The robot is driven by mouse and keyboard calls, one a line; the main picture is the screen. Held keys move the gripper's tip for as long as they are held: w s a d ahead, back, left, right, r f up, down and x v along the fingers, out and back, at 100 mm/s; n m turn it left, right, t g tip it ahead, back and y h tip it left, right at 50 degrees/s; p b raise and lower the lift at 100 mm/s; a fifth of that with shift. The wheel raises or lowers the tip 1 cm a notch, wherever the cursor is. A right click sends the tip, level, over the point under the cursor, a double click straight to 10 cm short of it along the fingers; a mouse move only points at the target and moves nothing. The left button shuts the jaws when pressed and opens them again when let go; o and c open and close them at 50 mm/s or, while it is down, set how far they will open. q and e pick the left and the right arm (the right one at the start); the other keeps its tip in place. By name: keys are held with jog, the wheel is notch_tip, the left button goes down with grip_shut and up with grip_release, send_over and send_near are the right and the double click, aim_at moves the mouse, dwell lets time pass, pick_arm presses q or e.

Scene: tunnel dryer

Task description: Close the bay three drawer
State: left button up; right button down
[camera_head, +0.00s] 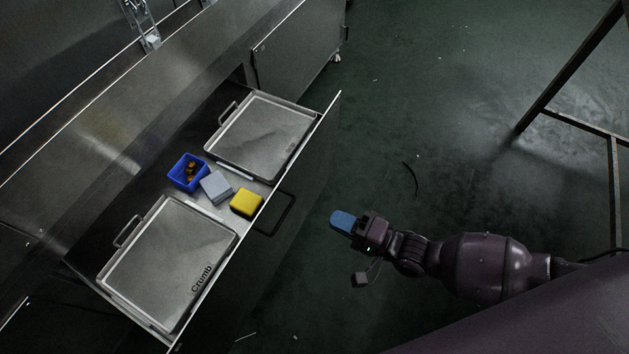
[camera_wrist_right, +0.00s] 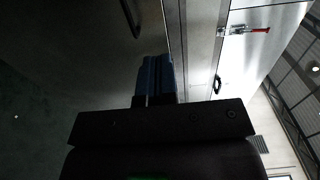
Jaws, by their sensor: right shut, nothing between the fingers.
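The drawer (camera_head: 312,150) stands pulled out from the steel dryer body in the head view. Its dark front panel faces my right arm, and a dark loop handle (camera_head: 290,208) sticks out from it. Whether it is the bay three drawer cannot be read. My right gripper (camera_head: 343,221), with blue fingers, is shut and empty, to the right of the handle and apart from it. The blue fingers (camera_wrist_right: 154,80) also show shut in the right wrist view, with a dark surface beyond them. My left gripper is not in view.
The drawer holds two metal trays (camera_head: 222,237) (camera_head: 290,157), the nearer marked "Crumb", a blue bin (camera_head: 178,178) with small brown pieces, a grey block (camera_head: 215,187) and a yellow block (camera_head: 246,202). A metal frame (camera_head: 570,70) stands far right.

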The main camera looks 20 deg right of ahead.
aim_at(275, 191)
jog(key=b+x, duration=0.2)
jog(key=x, duration=1)
jog(key=shift+s+f, duration=0.1)
jog(key=shift+f, duration=0.05)
jog(key=shift+x, duration=0.8)
